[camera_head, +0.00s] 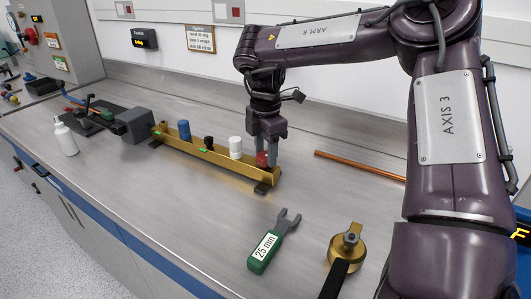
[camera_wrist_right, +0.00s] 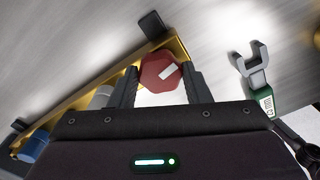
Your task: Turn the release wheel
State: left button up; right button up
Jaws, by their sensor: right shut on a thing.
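A red, many-sided wheel-like knob (camera_head: 262,159) with a pale mark on its top sits at the near right end of a long brass rail (camera_head: 210,154). My right gripper (camera_head: 266,150) points down over that end, and its fingers are on either side of the red knob. The wrist view shows the red knob (camera_wrist_right: 161,71) between the two fingertips (camera_wrist_right: 160,82), shut on it. The fingers hide part of the knob's sides. My left gripper is not in view.
White (camera_head: 235,147), black and blue (camera_head: 184,130) pieces stand along the rail. A green-handled wrench (camera_head: 268,248), a brass tool (camera_head: 346,245) and a copper rod (camera_head: 358,166) lie on the bench. A white bottle (camera_head: 65,138) stands at left. Bare bench lies in front of the rail.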

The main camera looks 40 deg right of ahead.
jog(key=shift+m, duration=1.1)
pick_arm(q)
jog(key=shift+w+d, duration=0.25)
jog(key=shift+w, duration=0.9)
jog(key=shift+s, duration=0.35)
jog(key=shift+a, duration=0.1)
pick_arm(e)
jog(key=o, duration=1)
